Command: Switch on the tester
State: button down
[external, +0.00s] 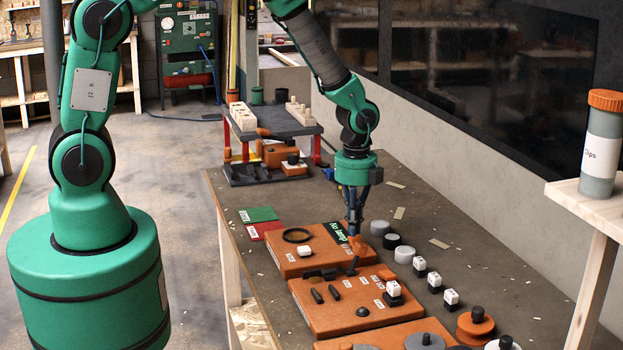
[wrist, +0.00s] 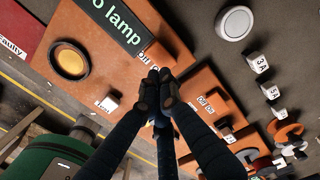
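The tester appears to be the orange box (external: 318,262) with a dark display (external: 335,232) reading "No lamp". It also shows in the wrist view (wrist: 105,75), with a round dark-rimmed ring (wrist: 72,60) and a white block (wrist: 108,103) on top. An "Off/On" label (wrist: 147,57) lies at its edge beside my fingertips. My gripper (external: 354,231) points down over the tester's right end, beside the display. In the wrist view its fingertips (wrist: 157,88) are together. They cover the spot by the label, so the switch is hidden and I cannot tell whether they touch it.
A second orange box (external: 345,305) with a black knob, slots and white block stands nearer the camera. Grey round pieces (external: 404,254) and small white-topped blocks (external: 434,279) line its right. Green (external: 257,214) and red cards lie left.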

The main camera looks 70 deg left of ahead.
notch_tip(320, 180, up, 11)
jog(key=shift+w+d+p, duration=0.15)
jog(key=shift+p, duration=0.3)
jog(key=shift+r, duration=0.15)
dwell(0.3)
jog(key=s+d+r+n+t+b, duration=0.15)
jog(key=s+r+n, duration=0.35)
jog(key=r, duration=0.5)
jog(key=s+d+r+n+t+b, duration=0.15)
jog(key=s+r+n, duration=0.25)
jog(key=s+r, duration=0.55)
jog(key=s+d+r+n+t+b, duration=0.1)
jog(key=s+r+n, duration=0.2)
jog(key=s, duration=0.5)
jog(key=s+d+r+n+t+b, duration=0.1)
jog(key=s+r+n, duration=0.3)
jog(key=s, duration=0.5)
jog(key=shift+s+d+n+t, duration=0.15)
jog(key=shift+d+n+t, duration=0.15)
jog(key=shift+d+n, duration=0.6)
jog(key=shift+a, duration=0.1)
